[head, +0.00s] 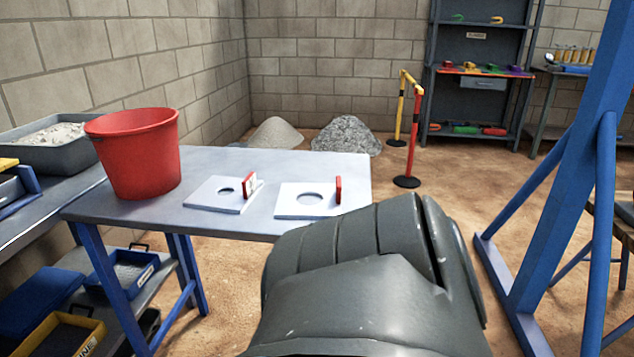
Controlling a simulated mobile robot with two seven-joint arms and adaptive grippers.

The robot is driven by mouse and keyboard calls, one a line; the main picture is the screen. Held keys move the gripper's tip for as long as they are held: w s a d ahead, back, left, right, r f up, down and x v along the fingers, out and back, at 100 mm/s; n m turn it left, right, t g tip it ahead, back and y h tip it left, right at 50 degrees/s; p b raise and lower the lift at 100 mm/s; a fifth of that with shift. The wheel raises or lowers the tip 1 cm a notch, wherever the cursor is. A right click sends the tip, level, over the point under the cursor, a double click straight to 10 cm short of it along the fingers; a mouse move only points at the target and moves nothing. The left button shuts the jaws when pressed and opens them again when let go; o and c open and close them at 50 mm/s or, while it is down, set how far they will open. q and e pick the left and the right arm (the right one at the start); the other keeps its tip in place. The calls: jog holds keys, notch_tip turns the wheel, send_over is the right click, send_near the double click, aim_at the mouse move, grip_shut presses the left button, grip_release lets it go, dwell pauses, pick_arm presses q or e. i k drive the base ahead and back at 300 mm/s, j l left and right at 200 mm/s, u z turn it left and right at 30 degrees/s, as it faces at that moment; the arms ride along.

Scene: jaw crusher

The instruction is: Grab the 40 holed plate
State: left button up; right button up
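Two pale square plates, each with one round hole, lie flat and apart on the blue-grey table (262,160). The left plate (204,199) has a smaller hole and a red upright piece with a white marking at its right edge. The right plate (292,210) has a larger hole and a plain-looking red upright piece at its right edge. The marking is too small to read, so I cannot tell which plate is the 40. Neither gripper is in view. A large dark grey rounded part, seemingly of my own arm, fills the lower middle and covers the table's front right corner.
A red bucket (138,155) stands left of the plates. A grey tray (45,140) of gravel is at far left. A blue frame (560,190) rises at right. A red-and-yellow barrier (412,130) stands behind the table. Open floor lies between table and frame.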

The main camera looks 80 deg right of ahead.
aim_at(206, 197)
jog(key=k+l+z, duration=0.2)
jog(key=k+l, duration=0.15)
jog(key=k+l+z, duration=0.25)
jog(key=l, duration=0.25)
jog(key=l+z, duration=0.45)
jog(key=l, duration=0.95)
